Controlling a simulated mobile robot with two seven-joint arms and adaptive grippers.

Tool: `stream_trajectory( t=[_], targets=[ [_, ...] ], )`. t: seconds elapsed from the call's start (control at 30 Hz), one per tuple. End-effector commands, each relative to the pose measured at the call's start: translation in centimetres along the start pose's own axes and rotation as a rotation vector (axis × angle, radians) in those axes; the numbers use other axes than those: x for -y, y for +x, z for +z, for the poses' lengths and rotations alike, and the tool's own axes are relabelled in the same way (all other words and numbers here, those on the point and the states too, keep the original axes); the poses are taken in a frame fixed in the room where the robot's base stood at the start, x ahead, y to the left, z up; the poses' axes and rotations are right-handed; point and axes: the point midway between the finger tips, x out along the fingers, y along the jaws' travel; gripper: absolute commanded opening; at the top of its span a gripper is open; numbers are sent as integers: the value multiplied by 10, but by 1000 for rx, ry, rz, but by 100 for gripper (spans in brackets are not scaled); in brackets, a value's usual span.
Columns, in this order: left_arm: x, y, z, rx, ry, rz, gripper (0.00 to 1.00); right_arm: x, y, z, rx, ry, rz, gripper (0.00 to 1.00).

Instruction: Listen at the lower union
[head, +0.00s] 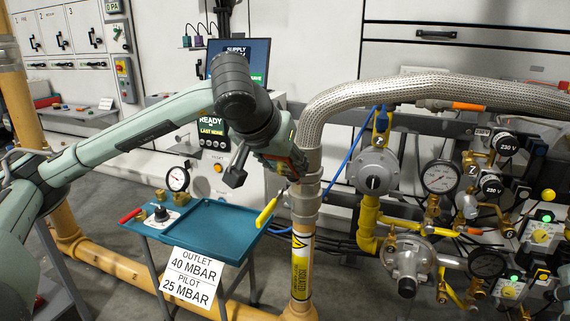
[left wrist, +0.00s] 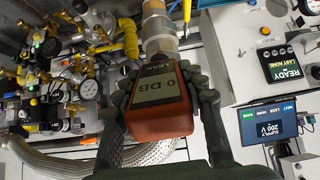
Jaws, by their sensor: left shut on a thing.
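My left gripper (head: 284,160) is shut on an orange handheld leak detector (left wrist: 162,118). Its grey screen reads "0 DB" and "LEAK" in the left wrist view, where my gripper's fingers (left wrist: 163,95) flank it. In the head view the detector is mostly hidden by the gripper. The lower union (head: 306,190) is the metal coupling where the braided hose (head: 325,112) meets the yellow pipe marked "ISOLATED" (head: 301,262). The gripper is just left of the hose's lower end. Metal fittings (left wrist: 160,30) show beyond the detector in the left wrist view. My right gripper is out of view.
Regulators, gauges (head: 439,177) and yellow piping crowd the right. A blue tray table (head: 215,228) with a gauge (head: 177,179) stands left of the pipe. A yellow-handled lever (head: 267,212) sticks out beside the pipe. A panel (head: 214,132) reads "READY" and "LAST NONE".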

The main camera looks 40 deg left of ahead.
Motion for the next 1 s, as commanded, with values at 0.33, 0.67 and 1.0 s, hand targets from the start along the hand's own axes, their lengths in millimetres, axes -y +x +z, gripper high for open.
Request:
stream_trajectory(
  t=[0.33, 0.67, 1.0],
  targets=[
    [0, -1, 0, -2, 0, 0, 5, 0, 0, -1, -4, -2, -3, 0],
    [0, -18, 18, -2, 1, 0, 5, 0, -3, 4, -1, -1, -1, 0],
    [0, -34, 34, -1, -1, -1, 5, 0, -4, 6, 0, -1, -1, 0]
  ],
)
